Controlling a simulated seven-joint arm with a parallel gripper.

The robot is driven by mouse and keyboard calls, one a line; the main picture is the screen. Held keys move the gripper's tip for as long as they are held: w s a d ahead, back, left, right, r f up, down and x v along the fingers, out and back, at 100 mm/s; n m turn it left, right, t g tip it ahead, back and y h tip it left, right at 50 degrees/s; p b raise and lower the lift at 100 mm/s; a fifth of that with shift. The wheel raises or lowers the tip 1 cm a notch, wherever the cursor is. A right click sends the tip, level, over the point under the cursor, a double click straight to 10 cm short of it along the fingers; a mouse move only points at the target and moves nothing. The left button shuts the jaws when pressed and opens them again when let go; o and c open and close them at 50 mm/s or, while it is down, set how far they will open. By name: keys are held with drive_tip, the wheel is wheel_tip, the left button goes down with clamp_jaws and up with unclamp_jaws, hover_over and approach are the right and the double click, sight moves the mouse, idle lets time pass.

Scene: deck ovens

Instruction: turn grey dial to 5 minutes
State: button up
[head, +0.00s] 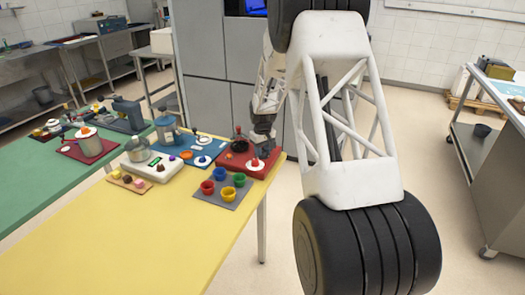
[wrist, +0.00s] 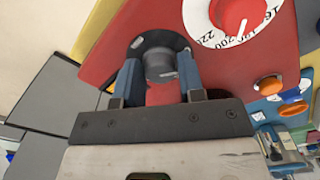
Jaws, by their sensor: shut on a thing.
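The grey dial (wrist: 160,62) is a dark grey round knob on a red panel (wrist: 105,50) in the wrist view. It has a lighter mark on its dark collar. My gripper (wrist: 160,75) is shut on the dial, with one blue finger on each side of it. Any minute marks around the dial are not readable. In the head view my gripper (head: 264,138) reaches down at the red panel (head: 228,163) on the right end of the yellow table, and the dial is hidden there.
On the yellow table (head: 130,230), a grey mat (head: 225,203) holds several coloured cups beside the red panel. The table's front is clear.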

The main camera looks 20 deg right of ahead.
drive_tip(key=m, duration=0.4)
drive_tip(key=shift+m, duration=0.4)
drive_tip(key=o, duration=0.9)
drive_tip(key=shift+r, duration=0.15)
drive_tip(key=shift+r, duration=3.8)
drive_tip(key=shift+r, duration=0.1)
